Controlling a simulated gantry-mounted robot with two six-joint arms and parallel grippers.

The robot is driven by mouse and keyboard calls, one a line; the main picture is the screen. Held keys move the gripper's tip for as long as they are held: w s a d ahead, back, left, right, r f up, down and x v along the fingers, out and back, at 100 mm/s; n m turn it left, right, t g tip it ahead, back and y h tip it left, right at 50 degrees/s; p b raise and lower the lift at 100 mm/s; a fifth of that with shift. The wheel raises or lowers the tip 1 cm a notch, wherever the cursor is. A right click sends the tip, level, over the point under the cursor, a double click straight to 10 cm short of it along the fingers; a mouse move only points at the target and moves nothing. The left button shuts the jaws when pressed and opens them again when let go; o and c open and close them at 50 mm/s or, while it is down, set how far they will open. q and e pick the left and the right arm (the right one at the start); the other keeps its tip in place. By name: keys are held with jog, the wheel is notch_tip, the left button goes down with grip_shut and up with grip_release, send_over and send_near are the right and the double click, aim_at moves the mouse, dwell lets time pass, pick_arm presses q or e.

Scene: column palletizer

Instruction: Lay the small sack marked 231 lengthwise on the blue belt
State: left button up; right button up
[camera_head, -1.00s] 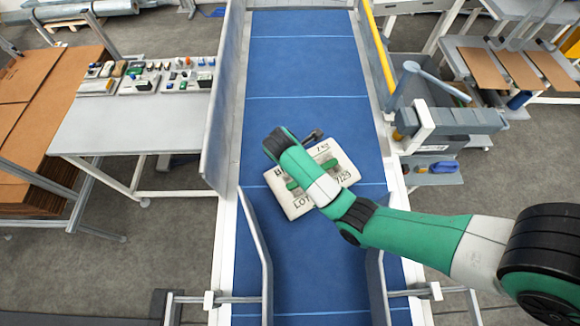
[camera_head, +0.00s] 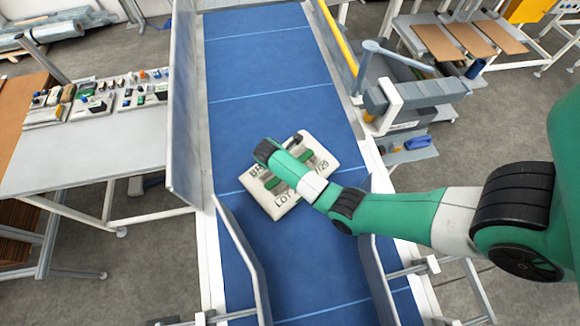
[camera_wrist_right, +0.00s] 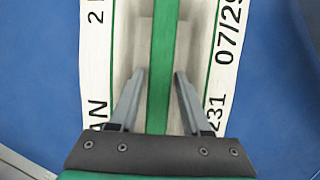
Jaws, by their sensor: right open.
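The pale sack (camera_head: 286,199) with dark print and green marks lies flat on the blue belt (camera_head: 262,62), its longer side slanting across the belt. In the right wrist view the sack (camera_wrist_right: 230,60) shows "231" and "07/29", with a broad green strip down its middle. My right gripper (camera_wrist_right: 160,88) is open over the sack, its fingers apart on either side of that strip. Whether the fingertips touch the sack cannot be told. My right wrist covers part of the sack in the head view. My left gripper is not in view.
Grey side walls (camera_head: 187,100) and lower guide plates (camera_head: 242,258) border the belt. A grey table (camera_head: 115,150) with small items stands at left. A yellow rail (camera_head: 337,38) and a grey bin stand at right. The belt beyond the sack is clear.

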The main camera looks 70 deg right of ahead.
jog(key=shift+c, duration=0.3)
grip_shut()
dwell(0.8)
jog(key=shift+c, duration=2.2)
grip_release()
grip_shut()
jog(key=shift+d, duration=0.1)
